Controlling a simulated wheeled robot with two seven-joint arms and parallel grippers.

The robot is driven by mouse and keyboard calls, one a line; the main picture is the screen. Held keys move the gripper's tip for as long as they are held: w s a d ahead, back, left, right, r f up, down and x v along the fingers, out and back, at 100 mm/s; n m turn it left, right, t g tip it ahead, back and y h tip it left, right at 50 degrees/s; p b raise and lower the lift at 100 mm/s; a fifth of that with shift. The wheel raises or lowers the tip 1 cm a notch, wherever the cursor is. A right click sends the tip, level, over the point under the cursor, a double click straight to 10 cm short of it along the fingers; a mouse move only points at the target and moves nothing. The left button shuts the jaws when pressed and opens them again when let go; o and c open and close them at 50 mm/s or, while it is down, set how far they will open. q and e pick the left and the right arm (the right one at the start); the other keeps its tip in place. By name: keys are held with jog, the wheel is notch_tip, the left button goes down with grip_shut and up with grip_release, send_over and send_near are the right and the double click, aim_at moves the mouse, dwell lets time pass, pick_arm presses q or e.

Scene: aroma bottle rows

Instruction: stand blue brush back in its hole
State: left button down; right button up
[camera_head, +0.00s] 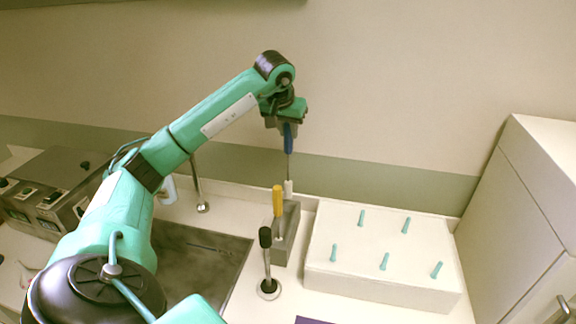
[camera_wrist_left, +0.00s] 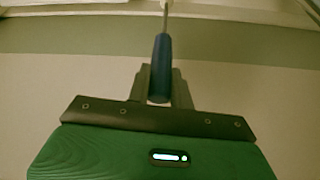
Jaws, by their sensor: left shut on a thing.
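My left gripper (camera_head: 287,124) is shut on the blue brush (camera_head: 289,140) by its handle, above a grey block (camera_head: 292,215). The brush hangs upright, its thin shaft pointing down. In the left wrist view the blue handle (camera_wrist_left: 160,70) sits between the fingers, with the shaft running away from the gripper. A white piece (camera_head: 288,187) shows under the shaft at the block's far end; I cannot tell whether it is the brush's tip or a separate thing. A yellow-handled tool (camera_head: 278,200) stands at the block. The blue brush's hole is not visible. My right gripper is out of view.
A white box (camera_head: 340,275) with several teal pegs is right. A cabinet (camera_head: 530,210) closes the far right.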

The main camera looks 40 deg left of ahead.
aim_at(287, 149)
pick_arm(q)
notch_tip(287, 149, down, 8)
jog(key=shift+r+p, duration=0.1)
jog(key=shift+p, duration=0.95)
jog(key=shift+f+p, duration=0.65)
jog(key=shift+f, duration=1.55)
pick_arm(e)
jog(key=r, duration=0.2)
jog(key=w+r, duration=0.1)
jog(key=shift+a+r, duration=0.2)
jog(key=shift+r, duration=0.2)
pick_arm(q)
jog(key=shift+f, duration=0.1)
jog(key=c, duration=1.7)
grip_release()
jog(key=o, duration=0.5)
jog(key=shift+c, duration=0.2)
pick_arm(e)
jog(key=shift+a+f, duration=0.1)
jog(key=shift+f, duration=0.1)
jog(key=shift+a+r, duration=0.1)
